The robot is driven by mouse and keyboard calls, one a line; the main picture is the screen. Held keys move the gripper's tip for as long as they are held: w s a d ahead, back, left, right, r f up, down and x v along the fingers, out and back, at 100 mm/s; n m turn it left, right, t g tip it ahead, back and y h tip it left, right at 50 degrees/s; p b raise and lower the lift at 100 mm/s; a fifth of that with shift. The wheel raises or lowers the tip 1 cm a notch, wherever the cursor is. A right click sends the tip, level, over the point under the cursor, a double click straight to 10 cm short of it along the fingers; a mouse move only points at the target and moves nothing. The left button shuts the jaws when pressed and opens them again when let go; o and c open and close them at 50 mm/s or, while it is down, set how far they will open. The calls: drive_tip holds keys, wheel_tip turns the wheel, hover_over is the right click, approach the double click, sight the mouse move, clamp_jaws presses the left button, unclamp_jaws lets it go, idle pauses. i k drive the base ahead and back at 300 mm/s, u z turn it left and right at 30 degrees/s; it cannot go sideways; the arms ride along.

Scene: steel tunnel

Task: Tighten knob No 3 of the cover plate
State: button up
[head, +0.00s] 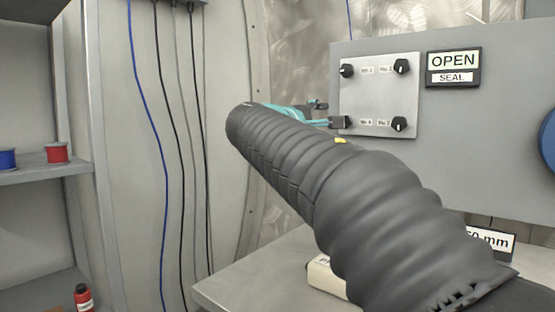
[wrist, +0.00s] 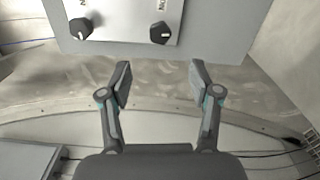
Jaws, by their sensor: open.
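The light cover plate (head: 378,88) is upright on the grey panel, with a black knob near each corner. The lower right knob (head: 399,124) bears a small label that seems to read No 3; its white pointer is nearly upright. The upper right knob (head: 401,66) and upper left knob (head: 347,71) also show. My gripper (head: 328,113) is open and empty at the plate's lower left, one fingertip overlapping the lower left corner in view. In the wrist view, its fingers (wrist: 160,78) are spread below two knobs, including the right one (wrist: 160,33), touching neither.
An OPEN SEAL sign (head: 453,68) is right of the plate, and a blue round part (head: 548,140) is at the right edge. A grey table (head: 235,285) lies below. Red (head: 57,152) and blue spools stand on the left shelf. Cables hang on the left wall.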

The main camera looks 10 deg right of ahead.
sight(399, 124)
drive_tip(key=k, duration=1.5)
